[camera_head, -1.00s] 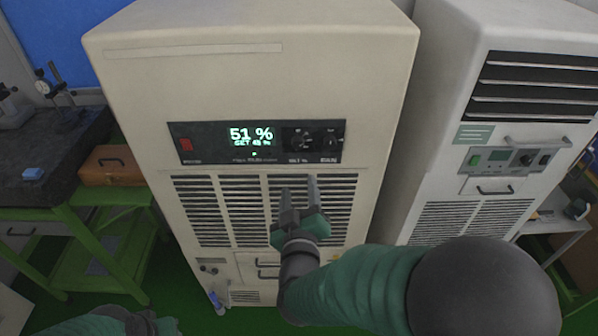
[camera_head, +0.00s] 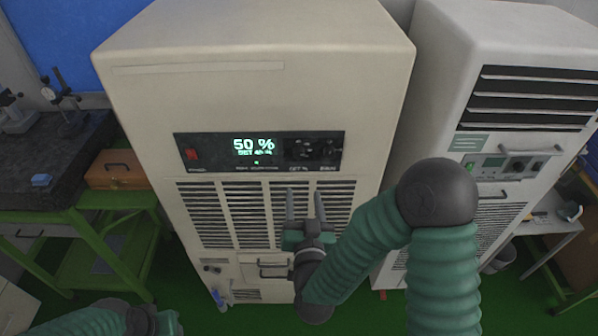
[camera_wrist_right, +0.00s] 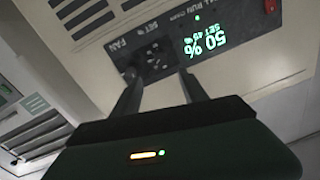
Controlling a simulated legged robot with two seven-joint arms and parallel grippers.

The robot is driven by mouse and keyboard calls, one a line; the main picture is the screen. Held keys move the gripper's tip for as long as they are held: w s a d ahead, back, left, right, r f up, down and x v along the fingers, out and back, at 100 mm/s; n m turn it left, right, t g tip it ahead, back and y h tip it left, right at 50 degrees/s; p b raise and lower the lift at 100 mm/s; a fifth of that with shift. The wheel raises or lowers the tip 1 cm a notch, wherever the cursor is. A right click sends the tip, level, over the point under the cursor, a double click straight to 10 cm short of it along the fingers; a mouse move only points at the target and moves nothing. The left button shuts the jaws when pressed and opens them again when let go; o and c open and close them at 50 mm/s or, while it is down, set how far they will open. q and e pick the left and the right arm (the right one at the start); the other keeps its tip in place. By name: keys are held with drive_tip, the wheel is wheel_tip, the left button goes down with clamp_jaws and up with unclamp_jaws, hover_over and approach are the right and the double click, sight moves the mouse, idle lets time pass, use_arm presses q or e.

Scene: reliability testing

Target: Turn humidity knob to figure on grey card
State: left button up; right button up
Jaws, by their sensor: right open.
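The humidity knob (camera_head: 301,151), a dark dial above the "SET %" label, sits on the black panel of the cream cabinet. A second dark knob, the fan knob (camera_head: 328,150), is to its right. My right gripper (camera_head: 304,198) is open and empty, below the panel in front of the vents. In the wrist view its fingers (camera_wrist_right: 160,84) are spread, pointing toward the knob area (camera_wrist_right: 154,57). My left gripper (camera_head: 142,320) is partly cut off at bottom left. I cannot make out a grey card.
A red switch (camera_head: 193,154) is left of the display. A second white cabinet (camera_head: 497,120) with a greenish label (camera_head: 468,143) stands close on the right.

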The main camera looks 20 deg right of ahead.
drive_tip(key=b, duration=0.1)
drive_tip(key=p, duration=0.6)
approach(299, 156)
drive_tip(key=x, duration=0.7)
drive_tip(key=shift+w+d+r, duration=0.1)
drive_tip(key=shift+w+d, duration=0.15)
drive_tip(key=shift+w, duration=0.45)
use_arm(q)
drive_tip(key=v, duration=0.3)
drive_tip(key=shift+w+d+r, duration=0.1)
drive_tip(key=shift+w+r, duration=0.1)
drive_tip(key=shift+w, duration=0.2)
use_arm(e)
drive_tip(key=shift+a, duration=0.1)
drive_tip(key=shift+c, duration=0.8)
clamp_jaws()
use_arm(q)
drive_tip(key=shift+f, duration=0.1)
